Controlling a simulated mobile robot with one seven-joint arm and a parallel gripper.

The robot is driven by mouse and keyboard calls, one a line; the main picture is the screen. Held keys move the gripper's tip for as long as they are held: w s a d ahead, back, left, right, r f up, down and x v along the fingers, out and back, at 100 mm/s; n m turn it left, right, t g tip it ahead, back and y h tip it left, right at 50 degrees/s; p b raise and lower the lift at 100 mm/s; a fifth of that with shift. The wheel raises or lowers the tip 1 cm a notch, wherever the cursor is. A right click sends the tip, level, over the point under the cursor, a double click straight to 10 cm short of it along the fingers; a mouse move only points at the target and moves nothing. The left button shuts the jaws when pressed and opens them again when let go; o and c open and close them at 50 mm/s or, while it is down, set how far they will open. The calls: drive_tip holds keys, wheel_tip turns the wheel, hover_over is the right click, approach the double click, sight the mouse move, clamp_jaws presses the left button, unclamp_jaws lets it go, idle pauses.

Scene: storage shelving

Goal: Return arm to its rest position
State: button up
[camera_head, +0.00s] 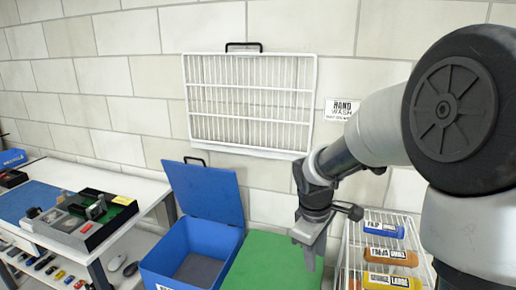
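My arm comes in from the right side of the view, large and close to the camera, and bends down at the wrist. My gripper (309,240) points downward over the right part of a green surface (262,262). I see no object held in it. The gap between the fingers is not clear from this angle, so I cannot tell whether it is open or shut.
A blue bin (176,250) with its lid raised stands left of the gripper. A white wire rack (349,252) with several labelled coloured items is close on the right. A white table (142,186) with a tray stands left. A wire grid (250,98) hangs behind.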

drive_tip(key=s+r+m+t+y, duration=0.2)
drive_tip(key=s+r+m+t, duration=0.2)
drive_tip(key=s+r+m, duration=0.9)
drive_tip(key=s+r+n+p, duration=0.1)
drive_tip(key=s+r+p, duration=0.2)
drive_tip(key=r+p, duration=0.4)
drive_tip(key=s+r+n+p, duration=0.1)
drive_tip(key=s+r+p, duration=0.2)
drive_tip(key=r+p, duration=0.4)
drive_tip(key=shift+a+r+n, duration=0.25)
drive_tip(key=shift+r+n, duration=0.15)
drive_tip(key=shift+r, duration=0.35)
drive_tip(key=shift+c, duration=0.4)
